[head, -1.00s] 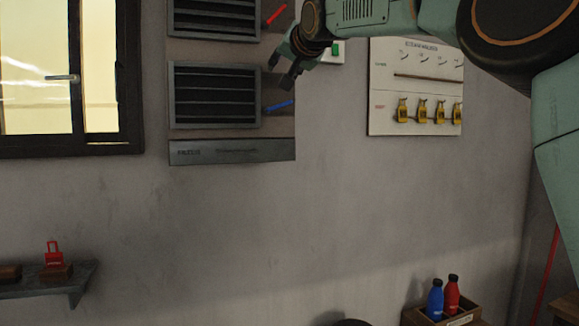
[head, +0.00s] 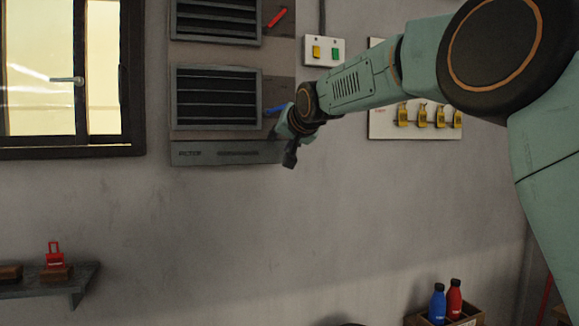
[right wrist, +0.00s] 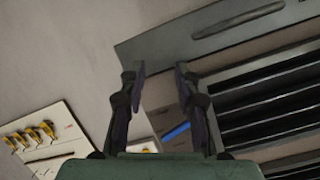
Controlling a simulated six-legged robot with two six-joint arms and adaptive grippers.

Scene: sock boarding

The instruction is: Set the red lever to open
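The red lever (head: 277,17) is on the upper vent panel (head: 216,20) in the head view, slanting up to the right. Nothing touches it. A blue lever (head: 272,110) is beside the lower vent (head: 216,98), partly hidden by my right gripper (head: 287,150). That gripper is below and slightly right of the red lever, near the lower panel's right edge. In the right wrist view its two fingers (right wrist: 160,78) stand apart with nothing between them. The blue lever (right wrist: 175,132) shows beside a finger there; the red lever is not visible. My left gripper is out of view.
A switch box (head: 325,50) with yellow and green buttons is right of the vents. A board with yellow padlocks (head: 422,114) is partly behind my arm. A shelf (head: 80,283) with a red item is lower left. A crate (head: 470,314) holds two bottles. The middle wall is clear.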

